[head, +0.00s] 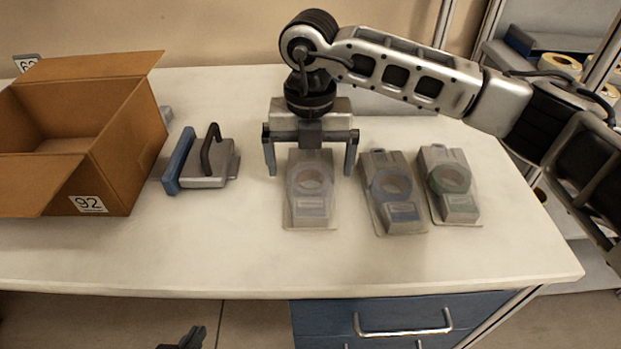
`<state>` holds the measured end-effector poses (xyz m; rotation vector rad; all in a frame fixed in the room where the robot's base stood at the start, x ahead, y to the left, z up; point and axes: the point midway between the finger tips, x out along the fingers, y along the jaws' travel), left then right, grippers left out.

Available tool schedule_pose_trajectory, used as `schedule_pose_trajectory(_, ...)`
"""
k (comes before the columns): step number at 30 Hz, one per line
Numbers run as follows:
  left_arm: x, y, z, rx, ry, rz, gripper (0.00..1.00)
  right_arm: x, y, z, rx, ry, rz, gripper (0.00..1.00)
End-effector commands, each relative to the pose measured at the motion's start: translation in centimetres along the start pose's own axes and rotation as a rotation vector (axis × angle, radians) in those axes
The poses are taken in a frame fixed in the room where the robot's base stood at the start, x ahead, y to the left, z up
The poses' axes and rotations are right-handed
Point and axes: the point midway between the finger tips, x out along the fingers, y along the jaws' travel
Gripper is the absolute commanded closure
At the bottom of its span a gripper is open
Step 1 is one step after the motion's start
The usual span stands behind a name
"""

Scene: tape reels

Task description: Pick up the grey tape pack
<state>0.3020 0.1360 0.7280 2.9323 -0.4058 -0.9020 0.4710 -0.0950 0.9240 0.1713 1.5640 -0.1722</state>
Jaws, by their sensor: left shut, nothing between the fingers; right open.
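The grey tape pack (309,208) lies on the table, leftmost of three similar packs, with a grey-looking ring under clear plastic. My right gripper (311,172) points down at its far end, open, with one finger on each side. The pack's far end is partly behind the gripper, and I cannot tell whether the fingers touch it. My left gripper (188,340) shows only as a dark tip at the bottom edge, in front of the table, shut and empty.
A blue-ringed pack (394,195) and a green-ringed pack (450,185) lie to the right. A tape dispenser-like tool (205,165) with a blue edge and dark handle lies left, beside an open cardboard box (125,150). The table (250,260) is clear in front.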

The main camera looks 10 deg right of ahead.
Motion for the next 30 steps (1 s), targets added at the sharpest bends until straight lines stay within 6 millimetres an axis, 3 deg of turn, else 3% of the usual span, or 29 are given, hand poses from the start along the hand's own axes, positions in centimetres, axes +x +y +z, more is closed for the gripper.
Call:
schedule_pose_trajectory(6,0.1,-0.1,0.0,0.007,-0.006,-0.004,1.0,2.7,-0.1,-0.1,0.0,0.002,-0.001,0.0)
schedule_pose_trajectory(14,0.2,-0.2,-0.2,0.009,0.0,-0.004,1.0,3.0,-0.1,-0.1,0.0,0.0,0.001,0.0)
schedule_pose_trajectory(20,0.2,-0.1,-0.3,0.01,0.002,-0.004,1.0,2.9,0.0,-0.1,0.0,0.0,0.001,0.51)
schedule_pose_trajectory(30,0.1,-0.1,-0.3,0.009,0.0,-0.003,1.0,2.7,0.0,-0.1,0.0,-0.001,0.001,0.52)
